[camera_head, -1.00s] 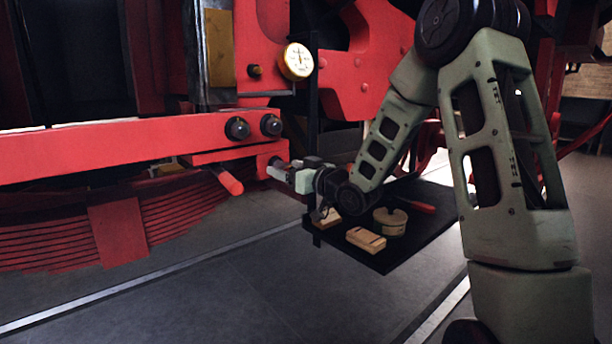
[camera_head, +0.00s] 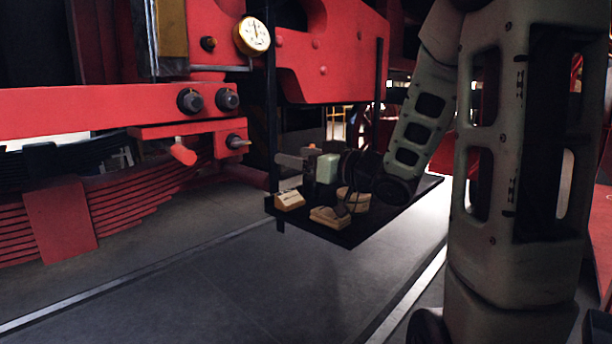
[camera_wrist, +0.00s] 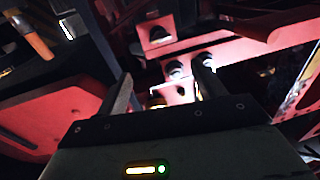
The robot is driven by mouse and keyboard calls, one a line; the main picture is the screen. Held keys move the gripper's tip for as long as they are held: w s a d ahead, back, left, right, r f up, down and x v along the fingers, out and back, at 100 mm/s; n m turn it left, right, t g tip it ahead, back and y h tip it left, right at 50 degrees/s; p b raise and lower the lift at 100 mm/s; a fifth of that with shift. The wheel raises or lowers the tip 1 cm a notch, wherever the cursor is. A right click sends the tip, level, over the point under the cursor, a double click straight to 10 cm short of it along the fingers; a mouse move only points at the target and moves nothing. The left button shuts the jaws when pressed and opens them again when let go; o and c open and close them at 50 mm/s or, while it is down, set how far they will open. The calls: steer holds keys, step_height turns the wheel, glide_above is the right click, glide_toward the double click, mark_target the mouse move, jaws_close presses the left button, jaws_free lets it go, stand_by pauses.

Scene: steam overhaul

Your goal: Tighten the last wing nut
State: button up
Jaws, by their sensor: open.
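A dark fastener (camera_head: 237,142) with a pale stub sticks out of the lower red bracket in the head view; I cannot make out whether it has wings. Two larger dark nuts (camera_head: 190,100) and (camera_head: 228,98) sit on the red beam above it. My gripper (camera_head: 281,160) points left, to the right of the bracket and apart from it, over the near part of the black shelf. In the wrist view the two fingers of my gripper (camera_wrist: 164,73) stand apart with nothing held. Between and beyond them are bright bolt ends (camera_wrist: 175,70) on red metal.
The black shelf (camera_head: 370,229) bears wooden blocks (camera_head: 289,200) and (camera_head: 329,217) and a round wooden piece (camera_head: 354,199). A dial gauge (camera_head: 252,36) hangs above. A black post (camera_head: 271,90) stands beside my gripper.

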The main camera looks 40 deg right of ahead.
steer(key=shift+s+d+b, duration=0.1)
steer(key=shift+s+b, duration=0.45)
steer(key=shift+s, duration=0.2)
steer(key=w+a+f+g+h, duration=0.1)
steer(key=w+a+f+g, duration=0.35)
steer(key=a+f, duration=0.5)
steer(key=s+a+f+n+g, duration=0.1)
steer(key=s+a+f+g, duration=0.25)
steer(key=a, duration=0.45)
steer(key=s+a+f+n+g, duration=0.1)
steer(key=s+a+f+g, duration=0.25)
steer(key=a, duration=0.35)
steer(key=s+a+f+n+g+h+p, duration=0.1)
steer(key=s+a+f+n+g, duration=0.2)
steer(key=s, duration=0.6)
steer(key=s+a+n+g+h, duration=0.1)
steer(key=s+a+g, duration=0.35)
steer(key=s, duration=0.55)
step_height(320, 180, up, 12)
steer(key=p, duration=1.2)
steer(key=shift+w+f+t, duration=0.25)
steer(key=shift+t, duration=0.15)
